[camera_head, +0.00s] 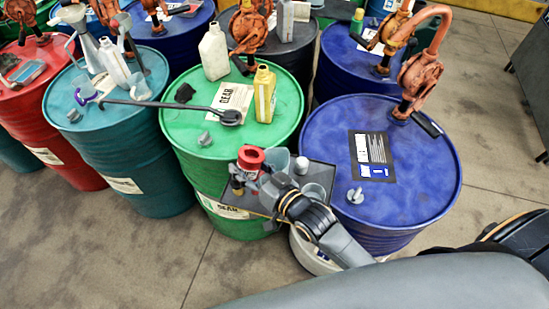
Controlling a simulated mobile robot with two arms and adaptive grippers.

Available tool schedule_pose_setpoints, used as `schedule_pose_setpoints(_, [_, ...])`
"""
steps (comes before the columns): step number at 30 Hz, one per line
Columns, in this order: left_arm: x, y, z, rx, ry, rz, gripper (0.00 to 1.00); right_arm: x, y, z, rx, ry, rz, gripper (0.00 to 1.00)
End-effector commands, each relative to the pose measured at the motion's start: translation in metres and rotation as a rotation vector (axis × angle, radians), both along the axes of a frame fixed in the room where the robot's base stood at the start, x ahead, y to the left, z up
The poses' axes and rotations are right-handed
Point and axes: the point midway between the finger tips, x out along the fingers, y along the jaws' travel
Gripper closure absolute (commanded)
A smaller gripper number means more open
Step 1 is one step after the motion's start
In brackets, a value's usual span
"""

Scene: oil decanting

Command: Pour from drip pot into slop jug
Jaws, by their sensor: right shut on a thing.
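My right gripper (254,182) reaches in from the lower right, over a small dark tray between the green and blue drums. It is shut on a small red pot (250,158), which I take to be the drip pot; the pot looks roughly upright. Just behind and right of it stands a translucent grey-blue vessel (278,160). A second translucent vessel (314,192) is right of my wrist, partly hidden by it. I cannot tell which one is the slop jug. No liquid stream shows. My left gripper is not in view.
The dark tray (318,172) also bears a small light-topped item (301,165). The green drum (180,130) holds bottles and a long dark tool. The blue drum (320,130) has an orange pump and a dark label sheet. Open floor lies front left.

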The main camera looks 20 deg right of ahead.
Motion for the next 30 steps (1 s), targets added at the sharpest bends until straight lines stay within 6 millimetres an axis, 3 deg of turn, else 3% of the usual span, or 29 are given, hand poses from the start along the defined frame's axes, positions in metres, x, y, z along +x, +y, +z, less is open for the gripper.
schedule_pose_setpoints(7, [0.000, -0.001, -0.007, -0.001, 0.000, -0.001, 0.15, 0.006, -0.010, 0.006, 0.144, 0.066, 0.001, 0.88])
schedule_pose_setpoints(14, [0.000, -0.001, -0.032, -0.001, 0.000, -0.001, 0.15, 0.010, -0.019, -0.007, 0.278, 0.132, 0.001, 0.88])
schedule_pose_setpoints(21, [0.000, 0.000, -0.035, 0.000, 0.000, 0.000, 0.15, 0.010, -0.019, 0.004, 0.415, 0.200, 0.001, 0.88])
schedule_pose_setpoints(30, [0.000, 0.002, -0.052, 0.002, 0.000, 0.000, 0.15, 0.010, -0.018, -0.003, 0.515, 0.250, 0.001, 0.88])
